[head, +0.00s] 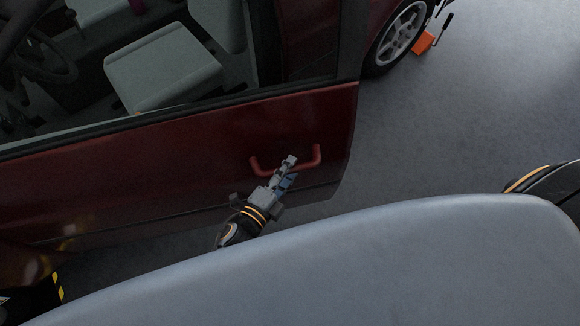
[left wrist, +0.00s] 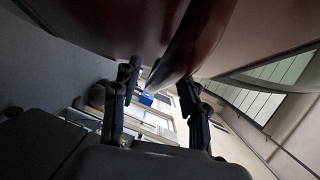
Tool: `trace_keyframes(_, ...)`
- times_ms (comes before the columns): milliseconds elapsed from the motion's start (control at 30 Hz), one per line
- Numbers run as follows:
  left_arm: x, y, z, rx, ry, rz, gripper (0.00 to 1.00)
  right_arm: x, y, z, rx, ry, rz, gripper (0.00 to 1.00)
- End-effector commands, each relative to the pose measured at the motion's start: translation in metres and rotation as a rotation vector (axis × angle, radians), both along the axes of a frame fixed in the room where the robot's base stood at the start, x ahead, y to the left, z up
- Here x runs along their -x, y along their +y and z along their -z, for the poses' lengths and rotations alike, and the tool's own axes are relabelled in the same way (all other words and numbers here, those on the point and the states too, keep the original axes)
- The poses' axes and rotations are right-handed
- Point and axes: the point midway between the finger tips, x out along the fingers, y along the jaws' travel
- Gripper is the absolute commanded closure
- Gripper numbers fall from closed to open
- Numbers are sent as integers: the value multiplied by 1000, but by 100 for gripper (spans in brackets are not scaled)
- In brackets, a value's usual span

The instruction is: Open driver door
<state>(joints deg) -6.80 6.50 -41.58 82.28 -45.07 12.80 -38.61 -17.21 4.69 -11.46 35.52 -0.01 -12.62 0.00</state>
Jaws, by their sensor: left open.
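The driver door (head: 200,140) is a dark red panel with a window opening above. Its rear edge stands against open grey floor; I cannot tell exactly how far it is ajar. A red U-shaped handle (head: 317,155) sits near that edge. My left gripper (head: 289,168) is at the handle, its fingers pointing up at the bar and hiding part of it. In the left wrist view, the red handle bar (left wrist: 192,42) runs between the two open fingers (left wrist: 160,84), with a gap visible. My right gripper is not in view.
Seats (head: 163,75) and a steering wheel (head: 45,60) show inside the car. The rear wheel (head: 400,38) and an orange object (head: 424,42) are at the top right. The grey floor (head: 440,130) right of the door is clear.

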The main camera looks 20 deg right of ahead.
Motion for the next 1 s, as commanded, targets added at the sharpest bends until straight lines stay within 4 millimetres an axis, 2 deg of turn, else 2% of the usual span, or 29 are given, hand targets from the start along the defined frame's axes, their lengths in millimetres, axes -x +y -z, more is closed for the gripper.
trace_keyframes(400, -5, -6, 1, 0, 0, 1, 58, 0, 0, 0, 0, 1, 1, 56)
trace_keyframes(600, -5, -6, 1, 0, 0, 0, 99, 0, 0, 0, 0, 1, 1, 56)
trace_keyframes(1000, -1, -4, 1, -1, 1, 5, 100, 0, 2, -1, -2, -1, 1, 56)
